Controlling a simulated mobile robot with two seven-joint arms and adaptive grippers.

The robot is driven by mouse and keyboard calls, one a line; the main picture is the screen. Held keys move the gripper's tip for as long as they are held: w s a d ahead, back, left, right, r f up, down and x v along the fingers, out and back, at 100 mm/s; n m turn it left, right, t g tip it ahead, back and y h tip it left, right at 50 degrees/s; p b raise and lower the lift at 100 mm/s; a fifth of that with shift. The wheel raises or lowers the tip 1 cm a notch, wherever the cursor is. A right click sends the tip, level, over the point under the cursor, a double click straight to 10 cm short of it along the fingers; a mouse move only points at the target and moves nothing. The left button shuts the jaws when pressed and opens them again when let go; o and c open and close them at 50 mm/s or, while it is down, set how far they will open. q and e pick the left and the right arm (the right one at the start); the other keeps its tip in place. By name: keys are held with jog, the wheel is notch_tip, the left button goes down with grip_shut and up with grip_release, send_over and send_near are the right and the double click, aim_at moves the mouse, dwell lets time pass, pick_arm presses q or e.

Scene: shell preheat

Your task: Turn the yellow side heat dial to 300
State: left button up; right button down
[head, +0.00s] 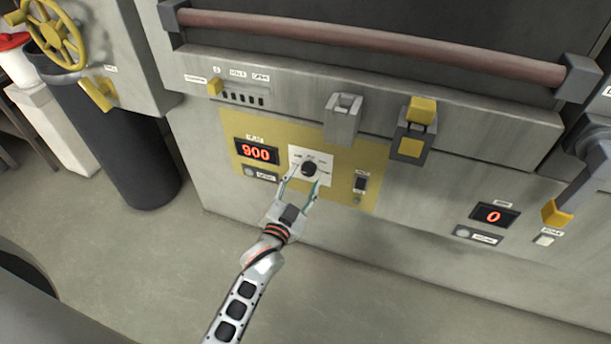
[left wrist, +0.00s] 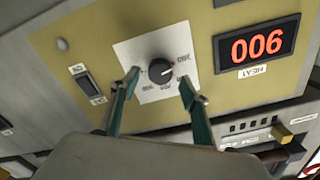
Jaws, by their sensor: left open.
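The heat dial (head: 309,168) is a black round knob on a white scale plate in the middle of a yellow panel (head: 228,125). Contact cannot be told. My right gripper is not in view.
A dark switch (head: 361,183) sits right of the dial. Above are a grey latch (head: 343,118), a yellow-and-black catch (head: 411,145) and a long brown bar (head: 370,38). A second display (head: 494,215) reads 0 at right. A black bin (head: 118,140) stands at left.

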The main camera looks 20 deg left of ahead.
pick_arm(q)
jog(key=s, duration=0.9)
jog(key=shift+s+a, duration=0.15)
jog(key=shift+s, duration=0.25)
jog(key=s+f+n+g+h+p, duration=0.1)
jog(key=s+f+g+p, duration=0.2)
jog(key=s, duration=0.7)
jog(key=s+f+n+g+h+p, duration=0.1)
jog(key=s+f+g+p, duration=0.2)
jog(key=s, duration=0.8)
notch_tip(320, 180, down, 2)
jog(key=shift+f+g+p, duration=0.1)
jog(key=shift+g+p, duration=0.3)
jog(key=shift+g, duration=0.4)
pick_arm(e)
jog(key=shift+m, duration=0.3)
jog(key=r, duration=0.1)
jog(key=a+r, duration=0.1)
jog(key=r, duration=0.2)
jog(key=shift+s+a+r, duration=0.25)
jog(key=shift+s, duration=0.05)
pick_arm(q)
jog(key=shift+a, duration=0.1)
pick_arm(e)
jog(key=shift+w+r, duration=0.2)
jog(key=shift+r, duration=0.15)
